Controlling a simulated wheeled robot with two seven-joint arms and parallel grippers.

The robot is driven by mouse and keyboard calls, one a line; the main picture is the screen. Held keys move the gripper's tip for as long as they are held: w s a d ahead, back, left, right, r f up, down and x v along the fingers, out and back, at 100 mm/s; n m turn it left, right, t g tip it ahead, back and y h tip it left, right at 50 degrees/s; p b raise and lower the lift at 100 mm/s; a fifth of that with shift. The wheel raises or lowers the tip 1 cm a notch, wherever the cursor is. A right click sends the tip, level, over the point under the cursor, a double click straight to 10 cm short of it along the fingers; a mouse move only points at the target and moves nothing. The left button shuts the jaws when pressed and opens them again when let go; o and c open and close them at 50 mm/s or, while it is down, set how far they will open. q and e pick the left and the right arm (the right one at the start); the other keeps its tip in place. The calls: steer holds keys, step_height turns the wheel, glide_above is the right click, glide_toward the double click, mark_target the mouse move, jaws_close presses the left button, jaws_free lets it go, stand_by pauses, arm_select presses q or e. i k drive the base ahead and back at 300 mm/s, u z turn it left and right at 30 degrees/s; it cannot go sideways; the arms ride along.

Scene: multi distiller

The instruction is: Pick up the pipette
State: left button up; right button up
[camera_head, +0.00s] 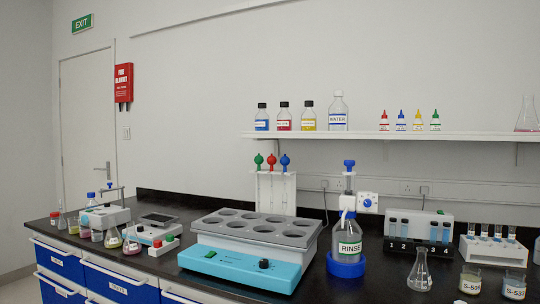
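A white upright stand (276,194) stands at the back of the black bench, behind the multi-well heating unit. Three bulb-topped items that look like pipettes are held in it: one with a green bulb (259,159), one with a red bulb (271,160) and one with a blue bulb (285,160). Their bulbs stick up above the stand. Their lower parts are hard to make out against the white stand. Neither of my grippers is in view.
The teal-fronted heating unit (240,262) stands in front of the stand. A RINSE bottle (347,245) with a dispenser stands to its right. Flasks, beakers and tube racks crowd the right; a balance (105,216) and small flasks the left. A shelf (390,135) hangs above.

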mark_target(271, 160)
steer(key=u, duration=1.85)
steer(key=i, duration=1.5)
steer(key=z, duration=1.1)
